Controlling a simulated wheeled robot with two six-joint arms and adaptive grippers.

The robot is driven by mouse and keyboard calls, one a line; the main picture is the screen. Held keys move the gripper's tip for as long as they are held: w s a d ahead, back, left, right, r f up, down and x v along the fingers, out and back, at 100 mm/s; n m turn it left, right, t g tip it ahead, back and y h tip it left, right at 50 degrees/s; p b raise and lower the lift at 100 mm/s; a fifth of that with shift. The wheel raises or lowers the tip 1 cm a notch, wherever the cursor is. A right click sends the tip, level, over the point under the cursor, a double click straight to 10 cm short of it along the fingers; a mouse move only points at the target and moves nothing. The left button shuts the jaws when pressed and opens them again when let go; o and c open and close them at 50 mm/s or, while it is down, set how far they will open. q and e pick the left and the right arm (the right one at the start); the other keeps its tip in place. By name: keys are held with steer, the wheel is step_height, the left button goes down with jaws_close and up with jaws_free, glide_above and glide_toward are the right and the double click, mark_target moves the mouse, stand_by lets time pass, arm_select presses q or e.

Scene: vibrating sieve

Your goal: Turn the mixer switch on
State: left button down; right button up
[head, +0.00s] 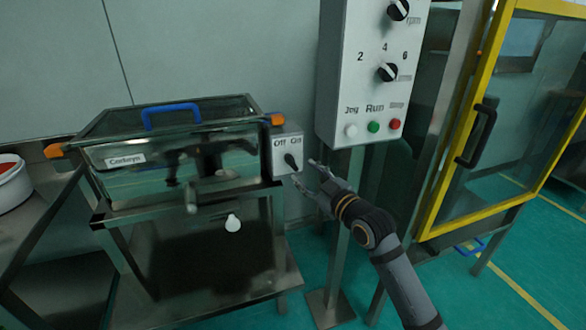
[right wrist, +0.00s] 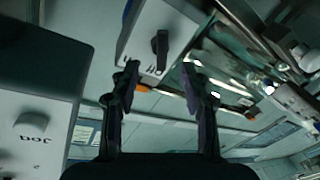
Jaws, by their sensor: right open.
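The mixer's switch box (head: 287,143) is a grey box marked Off and On, on the right side of the glass-covered mixer (head: 197,113). Its black switch knob (head: 291,162) sits below the lettering; which mark it points to I cannot tell. My right gripper (head: 304,170) is open and empty, just right of the knob and apart from it. In the right wrist view the black knob (right wrist: 160,42) on its pale box (right wrist: 180,25) lies ahead of my open fingers (right wrist: 160,72), roughly centred between them. My left gripper is not in view.
A tall white control panel (head: 355,70) with knobs and Jog, Run and Stop buttons stands on a post right of the mixer. A yellow-framed glass door (head: 510,130) is at the far right. A white container (head: 14,185) sits at the left edge.

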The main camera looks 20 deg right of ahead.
mark_target(293, 163)
steer(key=x, duration=0.6)
steer(key=shift+a, duration=0.1)
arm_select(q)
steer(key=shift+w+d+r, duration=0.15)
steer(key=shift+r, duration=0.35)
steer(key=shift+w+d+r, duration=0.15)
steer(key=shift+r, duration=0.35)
arm_select(e)
jaws_close()
